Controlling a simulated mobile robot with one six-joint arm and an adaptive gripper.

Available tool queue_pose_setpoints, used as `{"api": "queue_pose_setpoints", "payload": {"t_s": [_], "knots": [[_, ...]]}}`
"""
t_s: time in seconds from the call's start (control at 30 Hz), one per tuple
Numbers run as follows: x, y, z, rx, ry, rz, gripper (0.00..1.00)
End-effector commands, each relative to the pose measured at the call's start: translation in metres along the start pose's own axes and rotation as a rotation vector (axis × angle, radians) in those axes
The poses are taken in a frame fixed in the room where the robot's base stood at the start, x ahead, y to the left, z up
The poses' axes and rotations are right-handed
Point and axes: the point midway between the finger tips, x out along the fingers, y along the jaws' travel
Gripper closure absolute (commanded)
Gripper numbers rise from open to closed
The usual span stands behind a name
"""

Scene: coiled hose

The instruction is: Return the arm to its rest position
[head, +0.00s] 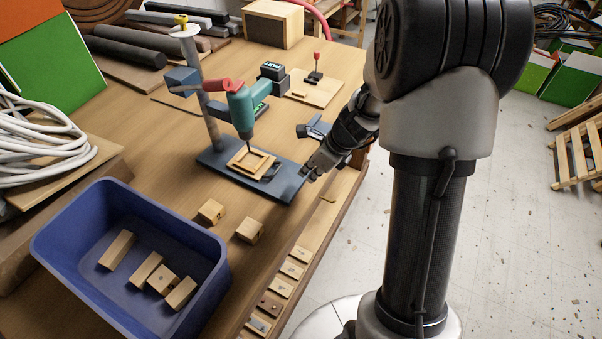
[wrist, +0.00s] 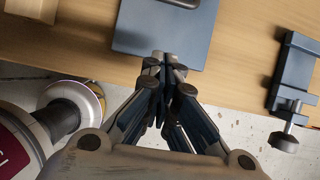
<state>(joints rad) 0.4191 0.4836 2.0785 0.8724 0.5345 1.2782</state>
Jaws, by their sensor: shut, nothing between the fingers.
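My arm reaches over the right edge of the wooden workbench (head: 190,172) in the head view. My gripper (head: 311,172) is beside the near right corner of the drill stand's dark blue-grey base plate (head: 285,185). In the wrist view, the fingers of my gripper (wrist: 166,60) are together and empty, with their tips at the edge of the base plate (wrist: 150,25). I cannot tell whether the tips touch the plate.
A teal drill (head: 240,110) hangs on the stand above a small wooden frame. A blue bin (head: 60,228) holds several wooden blocks; two more blocks (head: 250,230) lie beside it. A clamp (wrist: 293,75) sits at the bench edge. The floor (head: 510,240) at right is open.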

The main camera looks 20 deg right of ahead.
Motion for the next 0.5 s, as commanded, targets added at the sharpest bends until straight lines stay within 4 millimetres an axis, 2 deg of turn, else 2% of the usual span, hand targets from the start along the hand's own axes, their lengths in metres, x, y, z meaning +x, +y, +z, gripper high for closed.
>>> {"api": "queue_pose_setpoints", "payload": {"t_s": [0.03, 0.2, 0.33, 0.5], "knots": [[-0.015, 0.0, 0.002, 0.002, -0.001, 0.0, 1.0], [-0.042, 0.001, 0.001, 0.001, 0.0, 0.002, 1.0], [-0.052, 0.001, 0.0, 0.002, 0.001, 0.002, 1.0], [-0.055, 0.001, -0.001, 0.002, 0.001, 0.003, 1.0]]}}
